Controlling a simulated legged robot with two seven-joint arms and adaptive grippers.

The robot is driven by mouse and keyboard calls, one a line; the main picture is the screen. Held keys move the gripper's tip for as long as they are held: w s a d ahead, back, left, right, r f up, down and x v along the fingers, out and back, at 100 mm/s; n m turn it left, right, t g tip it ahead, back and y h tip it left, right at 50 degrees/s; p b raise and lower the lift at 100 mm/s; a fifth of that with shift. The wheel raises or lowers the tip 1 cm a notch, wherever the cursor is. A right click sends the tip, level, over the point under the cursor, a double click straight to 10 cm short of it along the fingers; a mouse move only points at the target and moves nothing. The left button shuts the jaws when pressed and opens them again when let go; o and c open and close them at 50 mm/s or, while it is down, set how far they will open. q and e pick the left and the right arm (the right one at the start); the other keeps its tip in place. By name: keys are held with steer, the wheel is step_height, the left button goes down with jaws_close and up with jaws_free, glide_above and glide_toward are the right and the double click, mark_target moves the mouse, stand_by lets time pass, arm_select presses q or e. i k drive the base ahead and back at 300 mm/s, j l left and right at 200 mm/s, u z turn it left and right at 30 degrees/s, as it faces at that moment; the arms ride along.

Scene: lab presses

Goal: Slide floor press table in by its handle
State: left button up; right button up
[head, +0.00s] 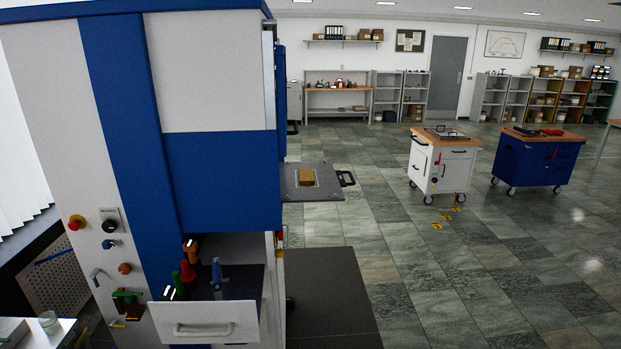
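The floor press (205,90) is a tall white and blue machine filling the left of the head view. Its grey press table (322,192) sticks out from the right side of the press at mid height. A brown block on a light plate (306,177) lies on the table. A black handle (347,179) is on the table's outer right end. The table's inner part is hidden behind the blue panel. Neither of my grippers is in view.
An open drawer (205,325) with tools juts from the press's front, low down. A dark mat (325,295) lies on the floor below the table. A white cart (440,170) and a blue cart (535,165) stand farther right.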

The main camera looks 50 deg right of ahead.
mark_target(329, 181)
steer(key=l+z, duration=0.15)
steer(key=z, duration=1.3)
steer(key=l+z, duration=0.1)
steer(key=l, duration=0.45)
steer(key=i+l+z, duration=0.1)
steer(key=l, duration=0.5)
steer(key=i, duration=0.05)
